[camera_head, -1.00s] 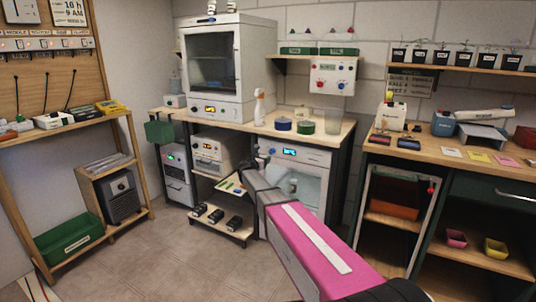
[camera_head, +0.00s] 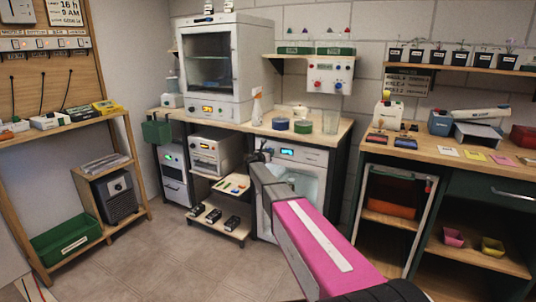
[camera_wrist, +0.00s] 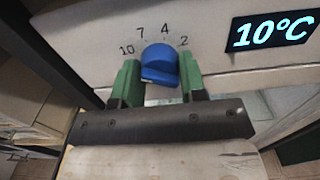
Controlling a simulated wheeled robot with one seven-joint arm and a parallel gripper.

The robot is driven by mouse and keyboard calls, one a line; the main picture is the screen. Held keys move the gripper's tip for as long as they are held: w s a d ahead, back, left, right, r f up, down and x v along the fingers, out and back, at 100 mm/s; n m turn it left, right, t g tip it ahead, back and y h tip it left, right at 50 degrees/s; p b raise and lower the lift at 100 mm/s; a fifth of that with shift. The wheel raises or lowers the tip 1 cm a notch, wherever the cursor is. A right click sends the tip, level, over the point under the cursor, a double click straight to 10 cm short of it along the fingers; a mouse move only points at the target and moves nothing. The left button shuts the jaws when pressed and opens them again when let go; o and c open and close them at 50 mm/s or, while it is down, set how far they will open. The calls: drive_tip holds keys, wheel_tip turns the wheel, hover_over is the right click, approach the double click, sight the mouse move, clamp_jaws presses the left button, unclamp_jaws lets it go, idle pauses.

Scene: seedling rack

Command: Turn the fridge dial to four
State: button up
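The blue dial (camera_wrist: 160,62) is on a pale panel in the wrist view, with the numbers 10, 7, 4 and 2 in an arc above it. The 4 stands just above its top; which number its mark points to is not clear. My gripper (camera_wrist: 160,76) has one green finger on each side of the dial, and both appear to touch it. A display (camera_wrist: 273,31) at the right reads 10°C. In the head view the fridge (camera_head: 306,158) stands under the bench, with my gripper (camera_head: 263,154) at its upper left, hiding the dial.
A low rack (camera_head: 229,207) with black items stands left of the fridge. The bench top (camera_head: 348,125) holds tins and a beaker. An open-shelf bench (camera_head: 430,155) is at the right.

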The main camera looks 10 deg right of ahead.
drive_tip(key=shift+c, duration=1)
drive_tip(key=m, duration=0.3)
drive_tip(key=shift+m, duration=0.4)
drive_tip(key=m, duration=0.3)
drive_tip(key=shift+m, duration=0.3)
drive_tip(key=m, duration=0.4)
drive_tip(key=shift+m, duration=2.1)
